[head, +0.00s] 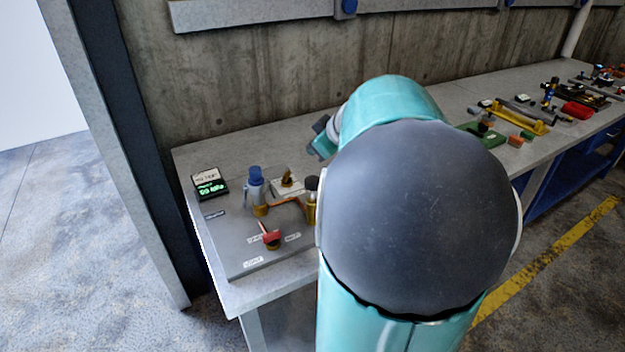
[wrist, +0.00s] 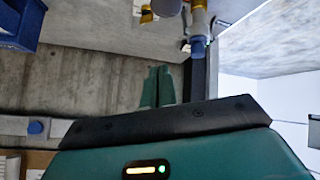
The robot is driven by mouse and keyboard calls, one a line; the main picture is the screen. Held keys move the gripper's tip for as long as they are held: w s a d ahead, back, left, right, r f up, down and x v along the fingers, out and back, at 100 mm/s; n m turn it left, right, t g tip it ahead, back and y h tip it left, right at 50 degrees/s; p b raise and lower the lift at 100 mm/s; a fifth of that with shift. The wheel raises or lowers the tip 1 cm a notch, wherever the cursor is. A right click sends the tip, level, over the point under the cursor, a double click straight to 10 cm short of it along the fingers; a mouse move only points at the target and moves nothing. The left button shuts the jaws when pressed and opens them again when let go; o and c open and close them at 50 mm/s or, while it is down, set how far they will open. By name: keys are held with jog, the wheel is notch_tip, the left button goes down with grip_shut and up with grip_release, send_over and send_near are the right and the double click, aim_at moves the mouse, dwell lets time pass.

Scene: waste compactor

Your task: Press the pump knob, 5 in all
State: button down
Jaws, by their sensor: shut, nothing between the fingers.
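A grey panel (head: 232,255) lies on the left end of the bench. On it stand a blue-capped grey bottle-like part (head: 255,182) on a brass base and a black-topped brass post (head: 312,186), partly hidden by my arm. I cannot tell for sure which of these is the pump knob. The blue-capped part also shows near the top of the wrist view (wrist: 198,48), beyond and to the right of my fingers. My gripper (wrist: 158,84) is shut and empty, with its two green fingers together, apart from the panel parts. My arm hides much of the head view.
A red-handled lever (head: 270,236) and a white box with a brass switch (head: 287,186) share the panel. A small display with green text (head: 210,186) stands at the back left. A concrete wall (head: 250,80) rises behind. Tools crowd the bench's far right.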

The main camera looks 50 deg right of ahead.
aim_at(313, 183)
notch_tip(313, 183, up, 3)
jog(key=m, duration=1.3)
jog(key=shift+a+f+m+h, duration=0.1)
jog(key=shift+a+m+h, duration=0.05)
jog(key=shift+m+h, duration=0.25)
jog(key=shift+f, duration=0.1)
jog(key=shift+f, duration=4.35)
jog(key=shift+f, duration=0.1)
jog(key=shift+f, duration=0.3)
